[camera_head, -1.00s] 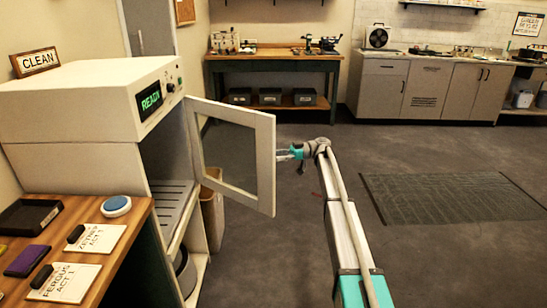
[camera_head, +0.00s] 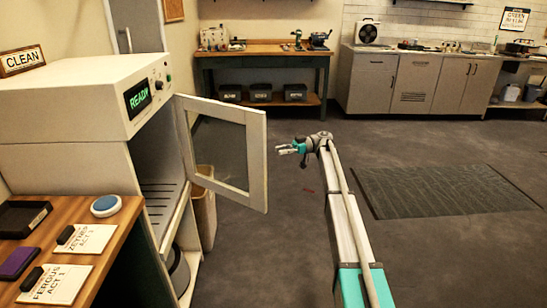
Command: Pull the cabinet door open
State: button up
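The white cabinet (camera_head: 75,110) stands at the left with a green "READY" display. Its door (camera_head: 257,165), a white frame around a clear pane, stands swung out wide from the front, and part of the dark interior with a slatted shelf (camera_head: 160,200) shows. My gripper (camera_head: 285,149) is to the right of the door's free edge, with a gap of floor between them. Its fingers point left towards the door and look apart, with nothing between them. No handle is clearly visible on the door.
A wooden table (camera_head: 75,216) with cards, a blue round pad and a black tray is at the lower left. A bin (camera_head: 203,215) stands behind the door. A workbench (camera_head: 262,52) and grey cupboards (camera_head: 415,82) line the back. The floor around a dark mat (camera_head: 440,190) is clear.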

jog(key=s+a+f+m+h, duration=0.1)
jog(key=s+f+m, duration=0.1)
jog(key=s, duration=0.1)
jog(key=s+a+f+m+t+h, duration=0.1)
jog(key=s+f+m, duration=0.1)
jog(key=s, duration=0.2)
jog(key=s+a+f+m+h, duration=0.2)
jog(key=s, duration=0.2)
jog(key=shift+f+t, duration=0.35)
jog(key=shift+t, duration=0.05)
grip_shut()
jog(key=n+t+h+b, duration=0.2)
jog(key=n+t+h, duration=0.85)
jog(key=h, duration=1.25)
send_near(266, 198)
jog(key=s+d+r+m+t, duration=0.1)
jog(key=s+d+r+m, duration=0.1)
jog(key=s, duration=0.3)
jog(key=s+a+r+n+t, duration=0.2)
jog(key=a+r+n+t, duration=0.3)
jog(key=r, duration=0.3)
jog(key=shift+s+a+t+h+b, duration=0.4)
jog(key=shift+a+t, duration=0.25)
jog(key=shift+a, duration=0.2)
